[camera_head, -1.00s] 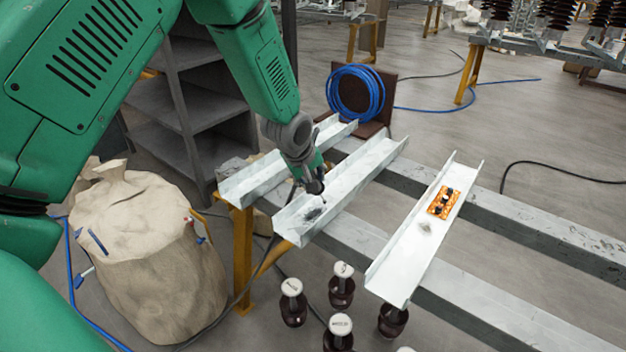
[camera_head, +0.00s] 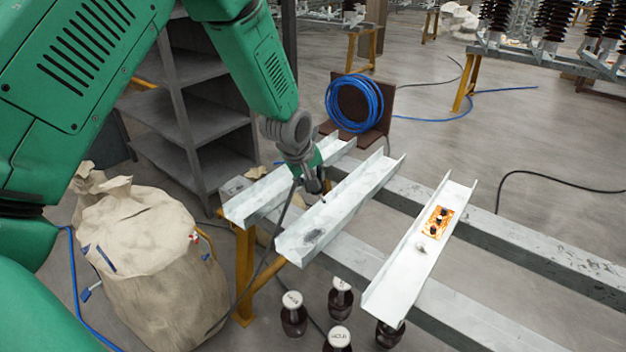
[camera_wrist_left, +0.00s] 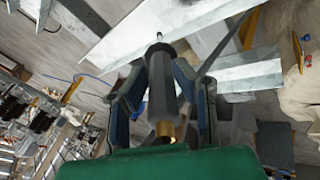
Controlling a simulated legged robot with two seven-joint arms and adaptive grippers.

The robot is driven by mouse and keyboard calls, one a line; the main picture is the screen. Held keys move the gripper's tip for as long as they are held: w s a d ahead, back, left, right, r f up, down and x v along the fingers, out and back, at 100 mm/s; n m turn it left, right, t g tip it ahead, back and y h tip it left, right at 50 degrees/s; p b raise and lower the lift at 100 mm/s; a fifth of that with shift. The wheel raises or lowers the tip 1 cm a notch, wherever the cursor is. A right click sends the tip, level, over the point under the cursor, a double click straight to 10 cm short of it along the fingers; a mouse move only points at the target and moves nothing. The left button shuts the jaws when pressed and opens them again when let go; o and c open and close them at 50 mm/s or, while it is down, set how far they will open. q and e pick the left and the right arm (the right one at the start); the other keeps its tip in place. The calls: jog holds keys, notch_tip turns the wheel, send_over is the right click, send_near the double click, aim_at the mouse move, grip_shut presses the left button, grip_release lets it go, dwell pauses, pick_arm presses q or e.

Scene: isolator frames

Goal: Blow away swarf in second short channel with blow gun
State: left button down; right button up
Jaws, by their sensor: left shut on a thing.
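Three pale metal channels lie across the beams: a left one (camera_head: 262,198), a middle one (camera_head: 345,199) and a right one (camera_head: 398,281). A dark grey patch, seemingly swarf (camera_head: 312,236), lies near the near end of the middle channel. My left gripper (camera_head: 315,184) is over the middle channel's left side, beyond that patch. In the left wrist view my left gripper (camera_wrist_left: 160,90) is shut on the dark blow gun (camera_wrist_left: 160,75), its thin nozzle pointing away past a channel (camera_wrist_left: 185,22). Whether the nozzle touches the channel is unclear. My right gripper is not in view.
An orange plate with dark parts (camera_head: 437,221) and a small grey patch (camera_head: 421,247) are in the right channel. A blue hose coil (camera_head: 354,102) stands behind. A sack (camera_head: 150,250) is at left; dark jars with pale lids (camera_head: 293,312) stand in front.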

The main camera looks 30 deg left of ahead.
pick_arm(q)
jog(key=shift+a+r, duration=0.1)
jog(key=shift+r, duration=0.05)
dwell(0.3)
jog(key=shift+s, duration=0.1)
jog(key=s+a+f+m, duration=0.2)
jog(key=s+m, duration=0.7)
jog(key=s, duration=0.5)
jog(key=b+x, duration=0.5)
jog(key=x, duration=0.2)
jog(key=shift+d+f+h, duration=0.15)
jog(key=shift+d+h, duration=0.15)
jog(key=shift+d, duration=0.15)
jog(key=shift+w, duration=0.1)
jog(key=shift+f+b, duration=0.3)
jog(key=shift+f, duration=0.1)
jog(key=shift+w, duration=0.2)
